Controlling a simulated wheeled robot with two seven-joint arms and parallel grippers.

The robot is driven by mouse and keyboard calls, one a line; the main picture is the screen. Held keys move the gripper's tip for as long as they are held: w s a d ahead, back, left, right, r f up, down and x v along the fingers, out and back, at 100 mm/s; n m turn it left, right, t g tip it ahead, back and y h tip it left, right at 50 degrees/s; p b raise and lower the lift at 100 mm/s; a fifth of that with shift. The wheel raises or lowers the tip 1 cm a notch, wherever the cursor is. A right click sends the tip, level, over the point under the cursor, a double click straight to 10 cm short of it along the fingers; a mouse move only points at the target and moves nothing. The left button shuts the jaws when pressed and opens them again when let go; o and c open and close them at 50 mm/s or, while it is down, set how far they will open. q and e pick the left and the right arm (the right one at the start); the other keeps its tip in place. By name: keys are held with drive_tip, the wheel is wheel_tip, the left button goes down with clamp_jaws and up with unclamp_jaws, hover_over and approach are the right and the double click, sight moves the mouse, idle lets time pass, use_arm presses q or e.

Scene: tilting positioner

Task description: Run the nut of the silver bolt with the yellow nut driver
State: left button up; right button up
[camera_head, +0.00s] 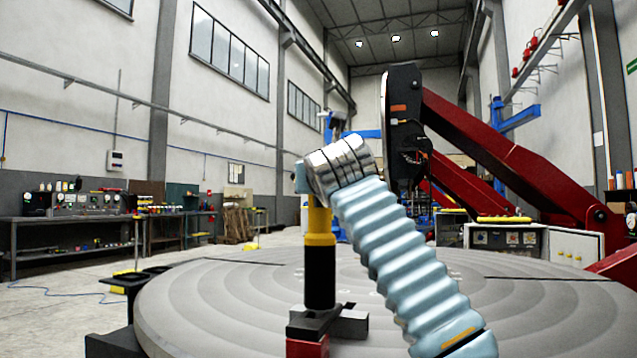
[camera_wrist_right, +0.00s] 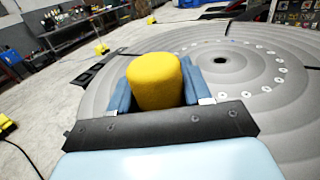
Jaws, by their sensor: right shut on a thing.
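The yellow nut driver (camera_head: 318,228) stands upright in the head view, with a yellow upper part and a black lower cylinder. My right gripper (camera_head: 304,180) is around its upper end. In the right wrist view the rounded yellow end (camera_wrist_right: 155,80) sits between the blue fingers of the right gripper (camera_wrist_right: 158,95), which are shut on it. The driver's lower end meets a dark grey block (camera_head: 348,324) on the round table, and I cannot tell how deep it sits. The silver bolt and its nut cannot be made out. My left gripper is not in view.
The large round grey table (camera_head: 220,305) of the positioner spreads around the driver, mostly bare. A red piece (camera_head: 307,346) is below the grey block. A dark red arm structure (camera_head: 500,150) rises behind on the right. A workbench (camera_head: 70,220) stands far left.

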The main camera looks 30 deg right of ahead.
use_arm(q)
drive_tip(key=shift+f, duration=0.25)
use_arm(e)
drive_tip(key=shift+a+f, duration=0.1)
drive_tip(key=shift+f, duration=0.35)
idle(1.1)
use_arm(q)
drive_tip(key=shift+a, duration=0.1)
use_arm(e)
wheel_tip(320, 180, up, 8)
drive_tip(key=p, duration=0.7)
drive_tip(key=shift+f, duration=0.15)
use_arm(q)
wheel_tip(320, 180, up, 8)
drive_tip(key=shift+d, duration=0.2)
use_arm(e)
drive_tip(key=shift+f, duration=0.1)
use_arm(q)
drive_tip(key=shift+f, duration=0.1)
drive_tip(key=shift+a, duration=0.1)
